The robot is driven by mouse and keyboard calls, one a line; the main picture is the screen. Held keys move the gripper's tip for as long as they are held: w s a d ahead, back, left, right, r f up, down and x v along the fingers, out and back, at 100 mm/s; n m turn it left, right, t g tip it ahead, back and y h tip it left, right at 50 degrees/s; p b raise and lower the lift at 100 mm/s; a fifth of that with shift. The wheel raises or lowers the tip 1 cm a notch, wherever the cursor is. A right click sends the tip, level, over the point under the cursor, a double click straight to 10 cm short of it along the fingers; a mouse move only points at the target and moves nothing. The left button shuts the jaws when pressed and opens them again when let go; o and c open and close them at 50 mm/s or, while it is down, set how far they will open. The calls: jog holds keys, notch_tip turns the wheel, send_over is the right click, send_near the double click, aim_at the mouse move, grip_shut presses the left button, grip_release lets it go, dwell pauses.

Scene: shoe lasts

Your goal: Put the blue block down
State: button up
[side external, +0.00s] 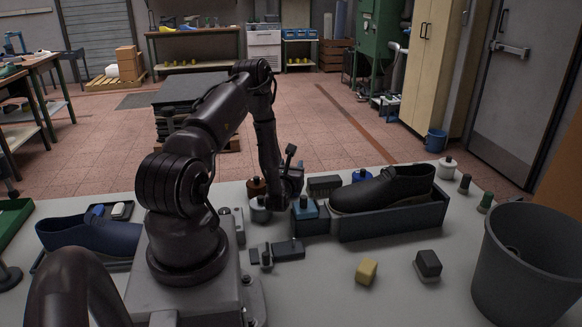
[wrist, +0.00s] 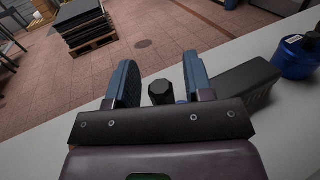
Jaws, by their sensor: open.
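My gripper (wrist: 160,78) is open; its two blue fingers stand apart in the wrist view. A dark knob or cap (wrist: 160,92) shows between them, and I cannot tell if it is touched. No blue block shows between the fingers. In the side view my gripper (side external: 291,178) is low over the back middle of the table, its fingertips not clear. Another blue-topped item (side external: 305,209) with a dark knob is at a dark box, just right of my gripper.
A black shoe (side external: 385,188) rests in a long grey box (side external: 392,222). A blue bottle (wrist: 294,58) stands right of my gripper. A blue shoe (side external: 90,236) lies left.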

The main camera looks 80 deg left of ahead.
jog(key=shift+v, duration=0.9)
notch_tip(320, 180, up, 7)
jog(key=w+d+r+m+t+h, duration=0.4)
jog(key=w+d+r+m+h, duration=0.35)
jog(key=w+m, duration=0.5)
jog(key=d+r+m+h, duration=0.4)
jog(key=d+r+m, duration=0.4)
jog(key=d+m, duration=0.6)
jog(key=s+d+r+m+g+h, duration=0.2)
jog(key=s+d+r+m, duration=0.1)
jog(key=s+d+m, duration=0.5)
jog(key=s+d+r+m+g+h, duration=0.2)
jog(key=s+d+m, duration=0.6)
jog(key=m, duration=0.7)
jog(key=shift+s+r+g+h, duration=0.25)
jog(key=shift+r+g+h, duration=0.15)
jog(key=shift+g+h, duration=0.25)
